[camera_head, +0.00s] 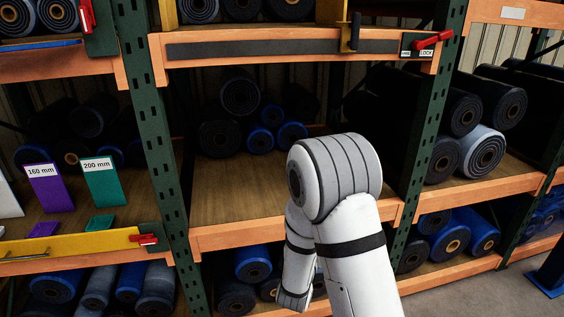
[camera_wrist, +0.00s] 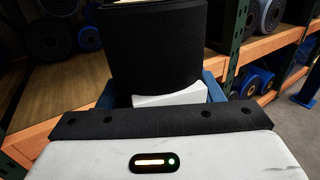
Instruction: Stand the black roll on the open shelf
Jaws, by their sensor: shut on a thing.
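The black roll (camera_wrist: 155,50) stands upright in my gripper (camera_wrist: 170,98) in the wrist view, between its blue fingers, with a white block or pad at its lower front. The roll's top runs to the picture's upper edge. The open shelf (camera_head: 235,200) is the middle wooden bay in the head view; its front board is bare at left, and rolls lie at its back. The shelf board (camera_wrist: 62,92) also shows in the wrist view, left of and behind the roll. In the head view my arm hides the gripper and the held roll.
Black and blue rolls (camera_head: 240,95) are stacked at the bay's back. Green uprights (camera_head: 155,130) flank the bay, and an orange beam (camera_head: 300,48) with a red LOCK lever crosses above. Labelled purple (camera_head: 50,185) and teal (camera_head: 102,180) stands occupy the left bay.

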